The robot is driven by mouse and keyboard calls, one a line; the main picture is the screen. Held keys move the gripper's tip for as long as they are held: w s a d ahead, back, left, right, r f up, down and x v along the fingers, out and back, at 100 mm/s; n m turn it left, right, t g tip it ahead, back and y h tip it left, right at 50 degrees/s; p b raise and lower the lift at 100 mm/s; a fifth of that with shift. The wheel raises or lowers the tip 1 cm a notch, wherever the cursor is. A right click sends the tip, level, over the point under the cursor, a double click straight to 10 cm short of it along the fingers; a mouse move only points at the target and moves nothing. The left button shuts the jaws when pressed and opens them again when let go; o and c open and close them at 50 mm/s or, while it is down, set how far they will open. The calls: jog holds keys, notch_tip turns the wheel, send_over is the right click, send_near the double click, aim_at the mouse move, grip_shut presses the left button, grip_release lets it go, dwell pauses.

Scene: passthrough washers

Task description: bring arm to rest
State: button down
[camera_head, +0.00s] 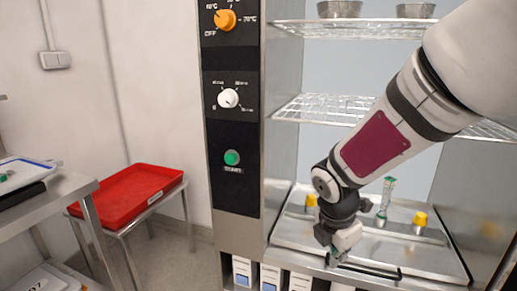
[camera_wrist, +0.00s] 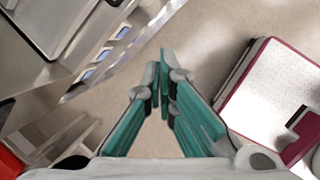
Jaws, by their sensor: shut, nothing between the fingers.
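My gripper (camera_head: 338,251) hangs down at the front of the steel washer cabinet, at the height of its lower tray. In the wrist view my gripper (camera_wrist: 162,65) shows its two teal fingers, with the tips together and nothing between them. The floor (camera_wrist: 215,45) lies beyond the fingertips. My arm reaches in from the upper right in the head view and hides part of the shelves.
Wire racks (camera_head: 322,108) are above. A control panel (camera_head: 232,130) stands left of the opening. A red tray (camera_head: 125,195) rests on a side table at left.

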jog(key=s+d+r+m, duration=0.2)
jog(key=s+r+m, duration=0.35)
jog(key=s, duration=0.25)
jog(key=s+d+r+m, duration=0.2)
jog(key=s+r+m, duration=0.2)
jog(key=s+m, duration=0.3)
jog(key=s+a+r+m+g+y, duration=0.1)
jog(key=s+a+r+m+y, duration=0.1)
jog(key=s+m, duration=1.05)
notch_tip(320, 180, up, 17)
jog(key=s+n+t+p, duration=0.1)
jog(key=n+t+p, duration=0.1)
jog(key=p, duration=1.3)
jog(key=shift+f+t, duration=0.15)
jog(key=shift+t, duration=0.15)
jog(key=shift+s+a, duration=0.1)
